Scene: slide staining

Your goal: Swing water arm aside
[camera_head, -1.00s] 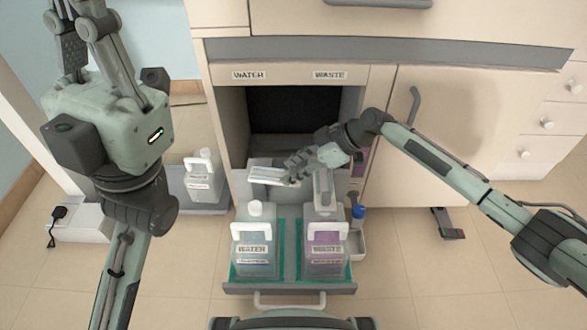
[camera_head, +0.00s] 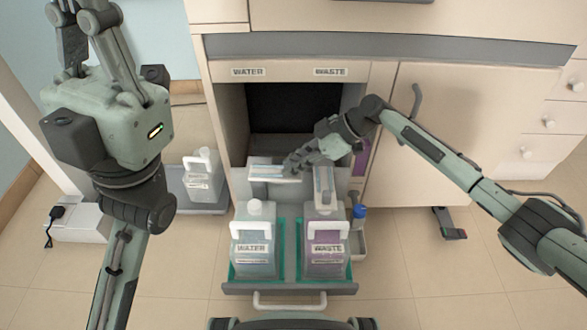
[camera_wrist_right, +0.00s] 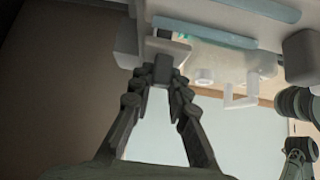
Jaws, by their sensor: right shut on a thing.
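The water arm (camera_head: 268,175), a pale swing arm with a bluish strip, lies nearly level across the back of the drawer, behind the water jug (camera_head: 254,245). My right gripper (camera_head: 288,166) is shut on its right end. The right wrist view shows my right gripper (camera_wrist_right: 162,76) with its fingertips together at a dark piece under the pale arm part; the exact contact is hard to see. The similar waste arm (camera_head: 323,185) points forward over the waste jug (camera_head: 325,245). My left gripper (camera_head: 82,25) is raised at the upper left, its tips cut off.
The jugs stand in teal-lined bays of a pulled-out drawer (camera_head: 290,289). A blue-capped bottle (camera_head: 358,218) stands right of the waste jug. Another jug (camera_head: 203,180) stands on a grey tray at the left. The cabinet opening (camera_head: 293,108) behind is dark and empty.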

